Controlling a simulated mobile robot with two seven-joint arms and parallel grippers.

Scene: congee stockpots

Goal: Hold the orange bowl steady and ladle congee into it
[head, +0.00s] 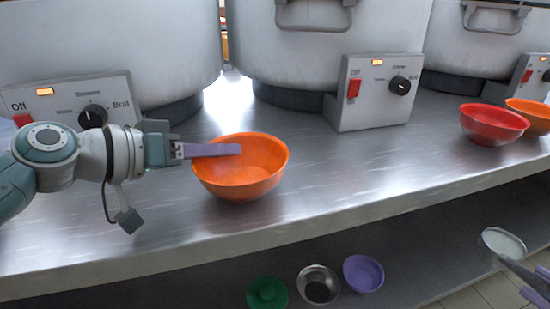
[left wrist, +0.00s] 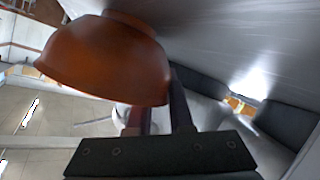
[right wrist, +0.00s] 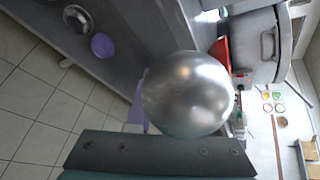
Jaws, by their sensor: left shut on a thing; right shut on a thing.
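The orange bowl (head: 245,180) sits upright on the steel counter near its front edge. My left gripper (head: 213,150) is shut on the bowl's left rim. The bowl (left wrist: 105,62) also fills the upper left of the left wrist view. My right gripper (head: 536,287) is at the lower right of the head view, shut on a metal ladle (head: 503,246). The ladle's cup holds something pale white, like congee, and is in front of the counter, well right of the bowl. The right wrist view shows the cup's rounded underside (right wrist: 188,95); the ladle's handle is mostly hidden.
Large stockpots (head: 330,45) with control boxes (head: 378,92) line the counter's back; their insides are out of view. A red bowl (head: 492,124) and another orange bowl (head: 532,114) stand at right. Green (head: 267,293), metal (head: 318,284) and purple (head: 363,273) bowls sit on the lower shelf.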

